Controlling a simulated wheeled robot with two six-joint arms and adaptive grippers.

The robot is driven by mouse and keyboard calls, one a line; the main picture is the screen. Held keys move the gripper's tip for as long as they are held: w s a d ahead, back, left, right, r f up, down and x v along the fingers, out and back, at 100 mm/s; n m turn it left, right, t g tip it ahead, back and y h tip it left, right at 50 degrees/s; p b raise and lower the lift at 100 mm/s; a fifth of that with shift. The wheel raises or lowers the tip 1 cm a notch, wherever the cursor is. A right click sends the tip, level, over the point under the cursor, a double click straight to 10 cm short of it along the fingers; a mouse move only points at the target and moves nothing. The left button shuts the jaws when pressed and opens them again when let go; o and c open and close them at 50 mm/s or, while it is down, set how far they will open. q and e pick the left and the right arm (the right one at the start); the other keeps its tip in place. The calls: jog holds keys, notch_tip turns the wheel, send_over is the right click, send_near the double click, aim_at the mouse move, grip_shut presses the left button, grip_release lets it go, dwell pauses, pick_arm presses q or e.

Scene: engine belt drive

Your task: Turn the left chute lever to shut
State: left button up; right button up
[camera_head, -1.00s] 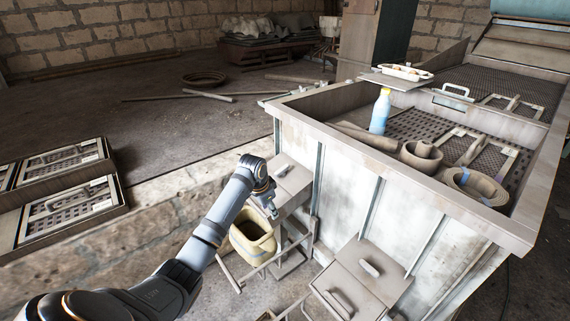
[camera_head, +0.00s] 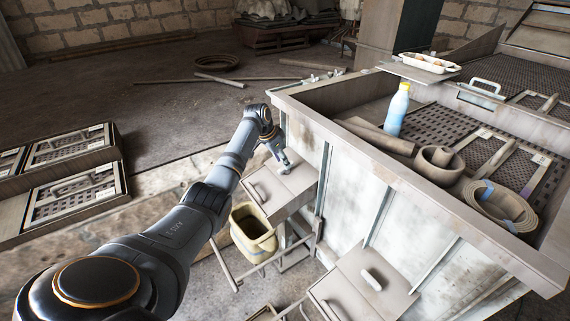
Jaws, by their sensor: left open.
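The left chute (camera_head: 291,184) is a grey metal box on the side of the large bin. A small bar handle (camera_head: 258,191) shows on its lower, sloping face. I cannot tell whether this is the lever or which way it is set. My left gripper (camera_head: 284,163) is open and points down over the chute's upper part. It hides what lies right beneath it, and I cannot tell whether it touches anything. My right gripper is not in view.
A yellow bucket (camera_head: 252,232) is below the left chute, beside a metal frame. A second chute (camera_head: 349,287) with a pale handle (camera_head: 371,280) is to the right. The large bin (camera_head: 450,205) holds a bottle (camera_head: 398,110) and rolled belts. Slatted crates (camera_head: 80,188) lie at left.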

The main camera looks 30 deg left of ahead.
pick_arm(q)
jog(key=x, duration=0.3)
jog(key=shift+f, duration=0.15)
jog(key=shift+c, duration=0.8)
grip_shut()
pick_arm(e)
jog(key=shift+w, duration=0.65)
